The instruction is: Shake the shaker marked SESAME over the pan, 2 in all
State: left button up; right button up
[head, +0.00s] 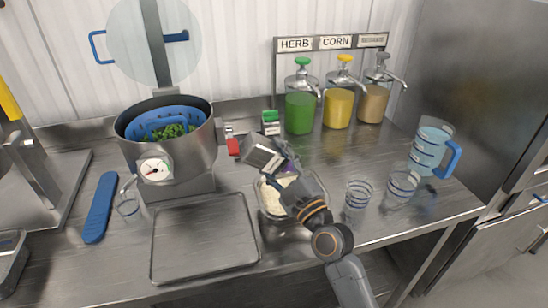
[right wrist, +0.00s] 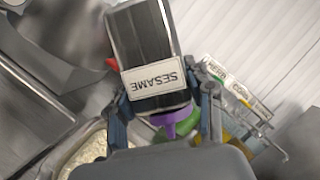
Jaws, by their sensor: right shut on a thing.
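The shaker marked SESAME (right wrist: 140,40) is dark and see-through with a white label and a purple cap (right wrist: 178,122). My right gripper (right wrist: 160,105) is shut on it near the cap end. In the head view the shaker (head: 261,153) is tilted well over, its cap end toward the lower right. My right gripper (head: 283,172) holds it above the back part of a pan (head: 264,205) with white rice, which my arm partly hides. The pan's rim also shows at the lower left of the right wrist view (right wrist: 62,160). My left gripper is not in view.
A pot (head: 187,160) with a blue basket of greens stands left. An empty tray (head: 205,240) lies in front. A green-topped shaker (head: 270,124), dispensers (head: 338,110), clear cups (head: 358,195) and a blue-handled jug (head: 428,150) stand around the pan.

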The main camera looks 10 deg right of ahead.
jog(key=shift+r, duration=0.5)
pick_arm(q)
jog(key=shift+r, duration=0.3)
pick_arm(e)
jog(key=shift+f, duration=0.2)
